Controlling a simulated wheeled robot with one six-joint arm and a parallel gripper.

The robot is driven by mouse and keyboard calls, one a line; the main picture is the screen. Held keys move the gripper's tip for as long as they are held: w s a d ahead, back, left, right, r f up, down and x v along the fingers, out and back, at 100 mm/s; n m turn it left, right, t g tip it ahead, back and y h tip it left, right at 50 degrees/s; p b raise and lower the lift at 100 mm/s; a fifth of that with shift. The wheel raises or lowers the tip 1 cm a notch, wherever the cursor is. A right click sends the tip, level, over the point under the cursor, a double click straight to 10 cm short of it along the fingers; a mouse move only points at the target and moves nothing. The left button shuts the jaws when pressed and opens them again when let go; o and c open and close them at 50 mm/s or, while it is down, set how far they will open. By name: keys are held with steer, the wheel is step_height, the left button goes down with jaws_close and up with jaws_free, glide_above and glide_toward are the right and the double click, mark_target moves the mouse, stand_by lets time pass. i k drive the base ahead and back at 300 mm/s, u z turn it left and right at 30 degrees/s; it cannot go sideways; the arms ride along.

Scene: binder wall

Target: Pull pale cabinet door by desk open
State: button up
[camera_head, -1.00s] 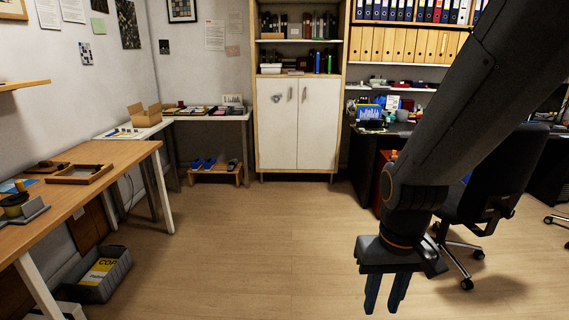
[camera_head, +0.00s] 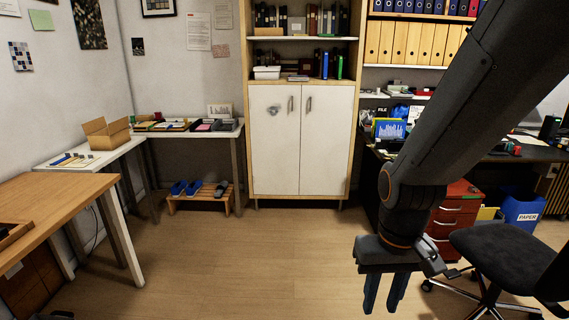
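A tall cabinet stands against the back wall near the middle. Its lower part has two pale doors, a left door (camera_head: 274,150) and a right door (camera_head: 327,150), both closed. Each has an upright metal handle near the centre seam, the left handle (camera_head: 291,104) and the right handle (camera_head: 308,104). A round grey thing sits on the left door. The dark desk (camera_head: 508,152) is to the right of the cabinet. My gripper (camera_head: 383,292) hangs low at the right of the view, pointing down, with its two blue fingers apart and nothing between them. It is well in front of the cabinet.
The floor (camera_head: 250,255) before the cabinet is clear. A wooden table (camera_head: 60,190) stands at left, and a low shoe rack (camera_head: 200,202) left of the cabinet. A red drawer unit (camera_head: 455,205), a blue paper bin (camera_head: 522,210) and a black chair (camera_head: 500,255) are at right.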

mark_target(326, 116)
steer(key=i, duration=3.5)
steer(key=z, duration=0.1)
